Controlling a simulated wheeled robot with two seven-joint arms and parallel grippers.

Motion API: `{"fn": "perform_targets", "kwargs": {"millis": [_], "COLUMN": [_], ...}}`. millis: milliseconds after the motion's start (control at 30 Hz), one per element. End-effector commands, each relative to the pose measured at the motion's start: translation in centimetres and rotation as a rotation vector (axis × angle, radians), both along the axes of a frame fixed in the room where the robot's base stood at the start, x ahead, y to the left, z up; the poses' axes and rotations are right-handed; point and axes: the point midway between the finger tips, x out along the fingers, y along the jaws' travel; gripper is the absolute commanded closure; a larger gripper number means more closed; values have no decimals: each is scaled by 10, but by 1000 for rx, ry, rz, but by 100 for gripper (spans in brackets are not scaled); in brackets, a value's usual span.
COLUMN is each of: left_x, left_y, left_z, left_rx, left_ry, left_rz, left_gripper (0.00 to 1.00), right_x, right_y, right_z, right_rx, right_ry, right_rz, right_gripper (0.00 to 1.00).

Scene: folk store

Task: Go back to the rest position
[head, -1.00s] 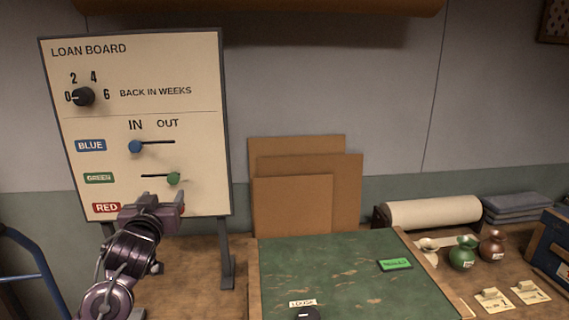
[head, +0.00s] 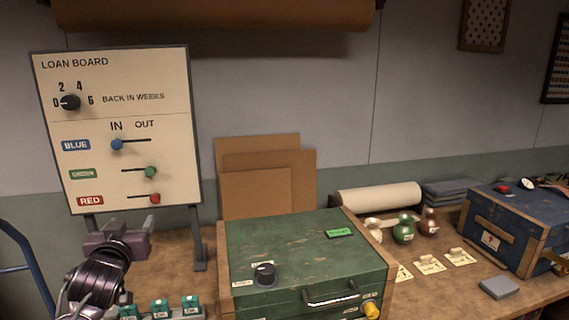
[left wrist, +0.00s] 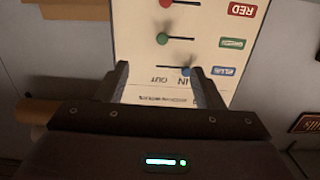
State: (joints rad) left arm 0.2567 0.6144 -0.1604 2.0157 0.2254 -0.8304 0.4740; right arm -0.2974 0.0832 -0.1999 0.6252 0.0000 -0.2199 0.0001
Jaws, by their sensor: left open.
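My left gripper (head: 126,232) is in front of the lower right part of the loan board (head: 122,107), apart from it. In the left wrist view the gripper (left wrist: 165,85) has its fingers spread with nothing between them, and the board (left wrist: 200,15) shows upside down beyond. The blue knob (head: 117,145) is at the left end of its slot, under IN. The green knob (head: 150,172) and the red knob (head: 155,198) are at the right ends, under OUT. The weeks dial (head: 70,102) points to 0. My right gripper is not in view.
A green case (head: 290,240) with a black knob, handle and yellow knob stands on the bench. Small teal items (head: 160,306) sit left of it. Brown boards (head: 255,195) lean behind.

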Motion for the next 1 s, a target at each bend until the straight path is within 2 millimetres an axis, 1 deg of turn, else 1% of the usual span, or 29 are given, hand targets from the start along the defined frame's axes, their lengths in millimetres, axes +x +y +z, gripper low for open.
{"fn": "perform_targets", "kwargs": {"millis": [33, 167, 267, 300, 367, 467, 500, 567, 600, 667, 700, 800, 900, 1000], "left_x": [-3, -11, -21, -27, -36, -56, -67, -87, -103, -128, -145, -182, -214, -243], "left_y": [-4, -14, -24, -29, -36, -50, -57, -68, -76, -87, -93, -105, -115, -122], "left_z": [-10, -34, -57, -69, -86, -118, -133, -156, -172, -195, -207, -231, -247, -258], "left_rx": [-1, -4, -5, -5, -5, -7, -6, -7, -9, -9, -9, -9, -9, -11], "left_ry": [25, 92, 158, 191, 244, 345, 396, 477, 540, 635, 694, 817, 919, 1009], "left_rz": [-4, -15, -26, -33, -43, -63, -74, -92, -107, -131, -147, -182, -214, -244], "left_gripper": [38, 38, 38, 38, 38, 38, 38, 38, 38, 38, 38, 38, 38, 38], "right_x": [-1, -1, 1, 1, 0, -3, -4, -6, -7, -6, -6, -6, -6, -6], "right_y": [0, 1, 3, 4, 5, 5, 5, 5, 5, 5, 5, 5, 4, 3], "right_z": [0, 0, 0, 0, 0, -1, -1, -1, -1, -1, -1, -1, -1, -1], "right_rx": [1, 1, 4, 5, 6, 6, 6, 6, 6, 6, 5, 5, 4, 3], "right_ry": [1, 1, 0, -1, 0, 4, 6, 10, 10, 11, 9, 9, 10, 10], "right_rz": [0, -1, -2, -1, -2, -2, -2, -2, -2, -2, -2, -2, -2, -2], "right_gripper": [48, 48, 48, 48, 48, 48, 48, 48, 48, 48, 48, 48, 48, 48]}}
